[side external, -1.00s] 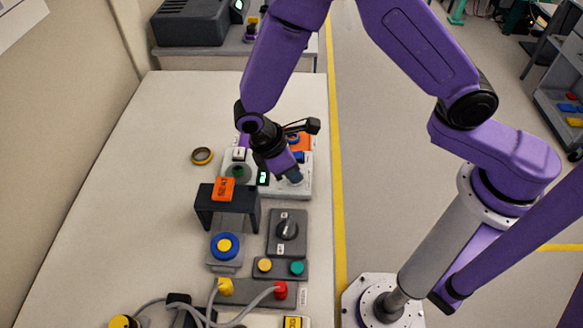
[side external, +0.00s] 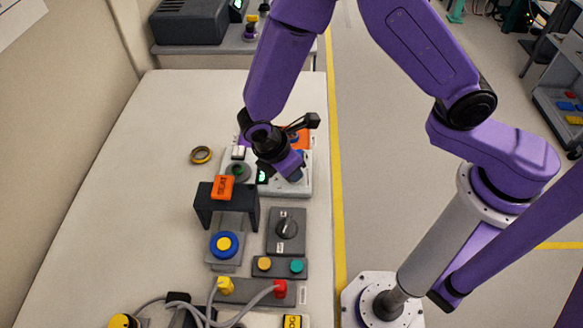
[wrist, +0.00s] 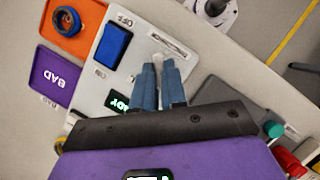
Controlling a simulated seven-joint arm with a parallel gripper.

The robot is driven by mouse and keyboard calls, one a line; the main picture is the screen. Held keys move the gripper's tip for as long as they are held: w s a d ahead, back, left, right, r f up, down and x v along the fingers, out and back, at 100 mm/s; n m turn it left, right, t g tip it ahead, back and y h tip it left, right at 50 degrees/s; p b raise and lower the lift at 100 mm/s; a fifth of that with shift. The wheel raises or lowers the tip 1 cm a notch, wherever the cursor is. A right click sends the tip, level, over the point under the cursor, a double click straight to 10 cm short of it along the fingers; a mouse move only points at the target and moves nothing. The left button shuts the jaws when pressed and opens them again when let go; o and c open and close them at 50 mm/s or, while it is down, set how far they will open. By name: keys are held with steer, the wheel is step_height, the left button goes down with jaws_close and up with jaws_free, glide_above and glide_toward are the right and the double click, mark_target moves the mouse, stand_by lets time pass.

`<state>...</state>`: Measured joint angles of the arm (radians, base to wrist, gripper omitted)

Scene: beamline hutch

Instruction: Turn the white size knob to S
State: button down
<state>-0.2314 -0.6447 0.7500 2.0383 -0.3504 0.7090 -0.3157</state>
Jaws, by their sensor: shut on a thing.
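The white size knob (wrist: 157,60) shows as a small pale piece between my fingertips in the wrist view. My gripper (wrist: 159,72) is shut on it, with blue fingers on either side. The knob sits on a light grey panel (wrist: 93,92). Its pointer and the size letters cannot be made out. In the side view my gripper (side external: 297,173) is low over the panel (side external: 301,190), and the knob is hidden.
The panel carries a blue switch (wrist: 113,46) beside an OFF label and a lit display (wrist: 118,101). An orange tray (wrist: 77,20) and a purple BAD tray (wrist: 57,78) lie alongside. A dark bracket (side external: 205,207) and a black rotary knob (side external: 287,228) stand nearby.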

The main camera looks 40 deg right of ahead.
steer(key=c, duration=1.2)
jaws_free()
steer(key=shift+r, duration=0.1)
steer(key=v, duration=1.7)
steer(key=shift+r, duration=0.2)
steer(key=s+d+m+y, duration=0.1)
steer(key=s+d, duration=0.5)
steer(key=d, duration=0.1)
steer(key=s+d+r+m+y, duration=0.1)
steer(key=s+d+m+y, duration=0.1)
steer(key=s+d, duration=0.4)
steer(key=s+d+r+m+y, duration=0.1)
steer(key=s+d+y, duration=0.1)
steer(key=s+d, duration=0.4)
steer(key=shift+s+d+m+t, duration=0.15)
steer(key=shift+d+m+t, duration=0.15)
steer(key=shift+d, duration=1.5)
